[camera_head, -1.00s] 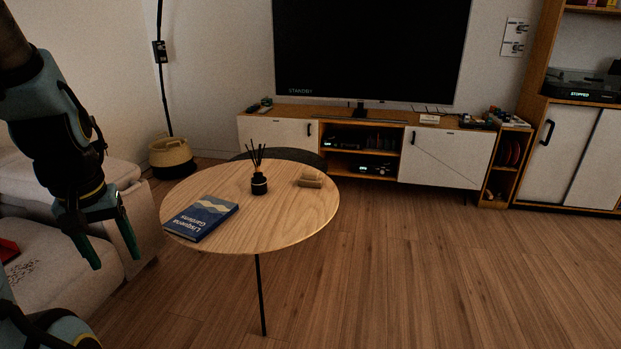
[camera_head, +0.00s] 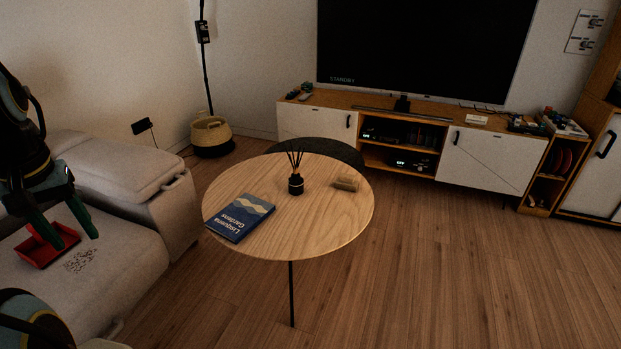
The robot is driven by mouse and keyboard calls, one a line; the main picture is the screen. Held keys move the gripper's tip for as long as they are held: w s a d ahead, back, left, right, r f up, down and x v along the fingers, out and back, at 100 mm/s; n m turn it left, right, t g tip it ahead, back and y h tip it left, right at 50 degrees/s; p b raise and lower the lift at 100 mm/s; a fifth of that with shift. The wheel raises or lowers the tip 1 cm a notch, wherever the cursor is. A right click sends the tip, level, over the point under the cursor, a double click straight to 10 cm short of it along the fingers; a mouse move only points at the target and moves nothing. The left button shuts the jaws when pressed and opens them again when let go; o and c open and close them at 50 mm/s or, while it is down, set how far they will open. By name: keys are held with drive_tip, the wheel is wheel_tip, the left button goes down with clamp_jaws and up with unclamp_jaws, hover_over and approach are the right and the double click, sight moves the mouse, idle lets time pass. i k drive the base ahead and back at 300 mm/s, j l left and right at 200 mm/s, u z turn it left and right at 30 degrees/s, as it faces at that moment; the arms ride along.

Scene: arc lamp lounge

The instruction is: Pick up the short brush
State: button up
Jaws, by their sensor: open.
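A small tan, block-shaped thing (camera_head: 346,184), which looks like the short brush, lies on the right part of the round wooden table (camera_head: 300,233). Its bristles are too small to make out. My gripper (camera_head: 74,238) is at the left of the head view with its green fingers apart and pointing down. It is empty and appears in front of the sofa, well to the left of the table and apart from the brush.
A dark reed diffuser (camera_head: 296,184) and a blue book (camera_head: 240,217) share the table. The grey sofa (camera_head: 130,185) at left bears a red dustpan (camera_head: 38,250) and dark crumbs (camera_head: 81,261). A dark pouf (camera_head: 320,149) sits behind the table. The floor (camera_head: 430,270) at right is clear.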

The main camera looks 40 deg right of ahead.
sight(344, 181)
drive_tip(key=l+u, duration=0.45)
drive_tip(key=k+l+u, duration=0.15)
drive_tip(key=l+u, duration=0.25)
drive_tip(key=l, duration=0.25)
drive_tip(key=k+l, duration=0.1)
drive_tip(key=l, duration=0.3)
drive_tip(key=k+l+u, duration=0.15)
drive_tip(key=l, duration=0.25)
drive_tip(key=k+l, duration=0.1)
drive_tip(key=l, duration=0.3)
drive_tip(key=k+l+u, duration=0.1)
drive_tip(key=l, duration=0.3)
drive_tip(key=k+l+u, duration=0.1)
drive_tip(key=l, duration=0.25)
drive_tip(key=k+l, duration=0.25)
drive_tip(key=k+l+u, duration=0.1)
drive_tip(key=l, duration=0.4)
drive_tip(key=k+l, duration=0.25)
drive_tip(key=l, duration=0.15)
drive_tip(key=k+l, duration=0.2)
drive_tip(key=l, duration=0.25)
